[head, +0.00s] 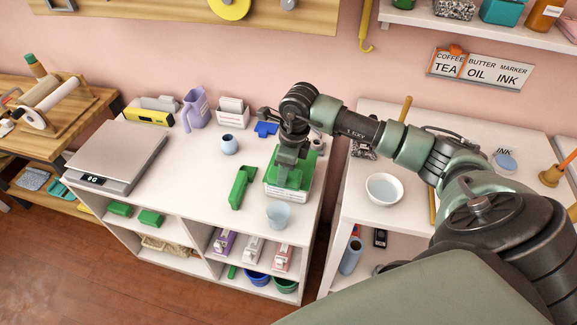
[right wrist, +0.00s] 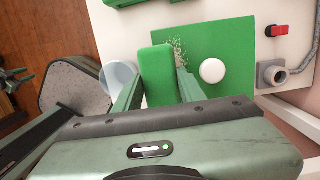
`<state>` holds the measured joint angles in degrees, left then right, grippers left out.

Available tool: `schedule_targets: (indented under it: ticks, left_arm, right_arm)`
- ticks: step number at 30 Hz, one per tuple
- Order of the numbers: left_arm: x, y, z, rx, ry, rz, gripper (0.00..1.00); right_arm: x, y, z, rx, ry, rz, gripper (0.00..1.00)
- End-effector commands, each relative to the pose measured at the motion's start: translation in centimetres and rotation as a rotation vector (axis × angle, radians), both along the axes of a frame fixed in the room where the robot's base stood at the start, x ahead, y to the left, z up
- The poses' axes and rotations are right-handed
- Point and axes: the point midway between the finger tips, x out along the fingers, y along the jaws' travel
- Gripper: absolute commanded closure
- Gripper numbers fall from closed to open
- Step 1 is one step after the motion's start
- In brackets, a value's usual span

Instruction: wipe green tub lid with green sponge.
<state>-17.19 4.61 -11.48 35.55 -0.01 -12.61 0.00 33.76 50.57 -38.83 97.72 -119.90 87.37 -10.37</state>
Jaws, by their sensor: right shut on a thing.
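The green tub lid (head: 301,174) lies on a white labelled tub on the white table. In the right wrist view the lid (right wrist: 235,42) is a flat green square with a round white knob (right wrist: 212,70) and a patch of pale specks (right wrist: 180,50). My right gripper (head: 288,160) is over the tub, shut on the green sponge (right wrist: 158,75). The sponge overlaps the lid's left part, beside the specks; I cannot tell whether it touches. My left arm is not in the head view; a small dark claw-like part at the right wrist view's left edge may be its gripper, too small to read.
A pale blue cup (head: 278,214) stands just in front of the tub. A green piece (head: 240,186) lies left of it. A small blue vase (head: 229,144), purple jug (head: 195,108) and scale (head: 118,153) stand further left. A white bowl (head: 384,189) sits on the right table, across a gap.

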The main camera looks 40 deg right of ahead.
Motion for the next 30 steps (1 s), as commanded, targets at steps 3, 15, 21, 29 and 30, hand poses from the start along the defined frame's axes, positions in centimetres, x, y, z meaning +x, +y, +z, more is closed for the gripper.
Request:
schedule_targets:
  ticks: [3, 15, 21, 29, 30]
  left_arm:
    - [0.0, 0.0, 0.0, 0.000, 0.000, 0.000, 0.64]
    - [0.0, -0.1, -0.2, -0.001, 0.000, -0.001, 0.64]
    - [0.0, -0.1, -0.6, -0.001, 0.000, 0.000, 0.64]
    - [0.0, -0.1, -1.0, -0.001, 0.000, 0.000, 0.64]
    - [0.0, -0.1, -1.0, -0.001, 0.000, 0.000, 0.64]
  right_arm:
    - [0.0, 0.0, 0.0, 0.000, 0.000, 0.000, 1.00]
    - [0.0, 0.0, -0.2, 0.000, 0.000, 0.000, 1.00]
    - [0.0, 0.0, -0.7, 0.000, 0.000, 0.000, 1.00]
    - [0.0, 0.0, -1.1, 0.000, 0.000, 0.000, 1.00]
    - [0.0, 0.0, -1.1, 0.000, 0.000, 0.000, 1.00]
